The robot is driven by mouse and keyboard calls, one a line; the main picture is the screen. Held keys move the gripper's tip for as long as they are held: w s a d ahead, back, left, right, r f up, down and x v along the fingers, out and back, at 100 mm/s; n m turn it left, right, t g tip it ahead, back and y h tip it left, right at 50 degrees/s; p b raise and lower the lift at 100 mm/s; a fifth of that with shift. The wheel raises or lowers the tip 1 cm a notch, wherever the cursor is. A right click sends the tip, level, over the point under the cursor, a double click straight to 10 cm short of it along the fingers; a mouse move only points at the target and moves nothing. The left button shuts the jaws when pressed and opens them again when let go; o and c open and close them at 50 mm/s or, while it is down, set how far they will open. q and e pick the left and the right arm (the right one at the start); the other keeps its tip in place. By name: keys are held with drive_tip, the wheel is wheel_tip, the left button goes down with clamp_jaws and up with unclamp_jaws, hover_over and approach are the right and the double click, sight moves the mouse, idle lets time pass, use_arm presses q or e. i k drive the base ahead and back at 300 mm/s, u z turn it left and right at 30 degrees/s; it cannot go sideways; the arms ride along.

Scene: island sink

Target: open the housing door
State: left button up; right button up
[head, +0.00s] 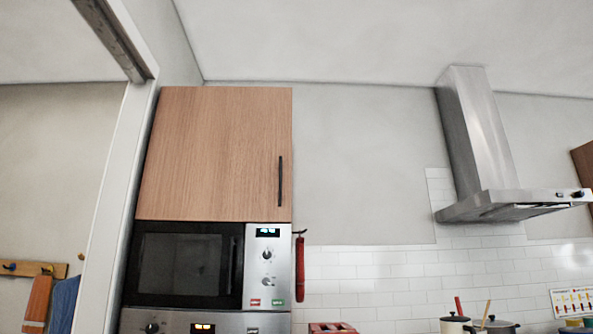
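A wooden cabinet door (212,150) sits above a built-in microwave, in the left half of the head view. The door looks closed and flush with its cabinet. Its dark vertical bar handle (280,181) is near the right edge, in the lower half of the door. The microwave (190,265) below has its own door with a dark window and looks shut. I cannot tell from the picture which of these is called the housing door. Neither of my grippers is in view.
A steel range hood (480,150) hangs on the right wall. Pots (494,327) stand below it. A red item (300,268) hangs beside the microwave. A doorway frame (115,200) stands close on the left. The space before the wooden door is clear.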

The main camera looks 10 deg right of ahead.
sight(214, 154)
drive_tip(key=z, duration=0.3)
drive_tip(key=i, duration=1.5)
drive_tip(key=u, duration=0.95)
